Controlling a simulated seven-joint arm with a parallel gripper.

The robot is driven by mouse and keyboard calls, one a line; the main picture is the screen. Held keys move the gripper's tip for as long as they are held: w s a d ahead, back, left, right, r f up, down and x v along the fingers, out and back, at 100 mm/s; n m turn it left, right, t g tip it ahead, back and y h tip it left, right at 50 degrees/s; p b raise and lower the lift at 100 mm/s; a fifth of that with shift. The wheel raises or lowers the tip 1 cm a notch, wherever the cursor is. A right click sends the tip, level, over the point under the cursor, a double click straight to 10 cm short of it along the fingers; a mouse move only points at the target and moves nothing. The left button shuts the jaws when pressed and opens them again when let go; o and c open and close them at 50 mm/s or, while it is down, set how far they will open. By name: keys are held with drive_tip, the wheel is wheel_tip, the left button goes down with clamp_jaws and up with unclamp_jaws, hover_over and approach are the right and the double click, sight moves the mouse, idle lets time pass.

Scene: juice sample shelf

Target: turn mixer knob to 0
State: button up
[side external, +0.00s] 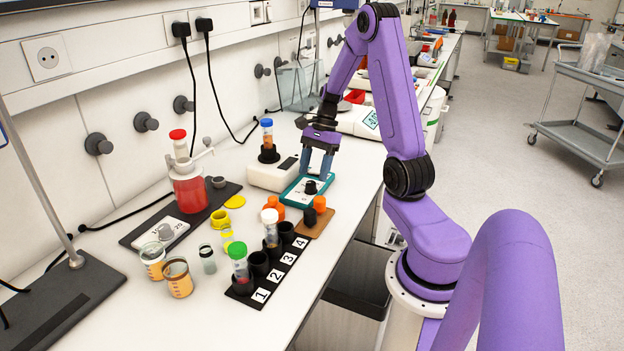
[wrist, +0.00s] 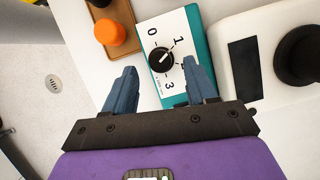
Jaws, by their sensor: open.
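The black mixer knob (wrist: 161,60) sits on a white dial face numbered 0 to 3, on a teal-edged box (wrist: 197,22). Its white pointer mark appears to face toward the 1. In the side view the knob (side external: 311,187) is on the teal box (side external: 291,196) on the bench, just below my fingertips. My gripper (side external: 314,175) is open and points down over the box. In the wrist view the blue fingers of my gripper (wrist: 160,66) stand on either side of the knob, with visible space between them and it. Whether the fingertips reach the knob's height is unclear.
A white device (side external: 271,175) with a black holder and blue-capped tube stands beside the teal box. A brown tray (side external: 318,226) with orange and black caps lies close in front. A black numbered rack (side external: 270,278) holds tubes nearer the camera. The bench edge is close.

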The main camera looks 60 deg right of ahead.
sight(311, 182)
drive_tip(key=shift+x, duration=1.6)
clamp_jaws()
drive_tip(key=c, duration=1.1)
unclamp_jaws()
drive_tip(key=shift+o, duration=0.2)
drive_tip(key=shift+n, duration=0.3)
drive_tip(key=n+g, duration=0.1)
drive_tip(key=n, duration=0.1)
drive_tip(key=n+g, duration=0.1)
drive_tip(key=n, duration=0.2)
drive_tip(key=shift+w, duration=0.2)
drive_tip(key=n+g, duration=0.1)
drive_tip(key=n, duration=0.2)
drive_tip(key=n+g+h, duration=0.1)
drive_tip(key=n, duration=0.2)
drive_tip(key=shift+a+h, duration=0.1)
drive_tip(key=shift+h, duration=0.2)
drive_tip(key=shift+n, duration=0.3)
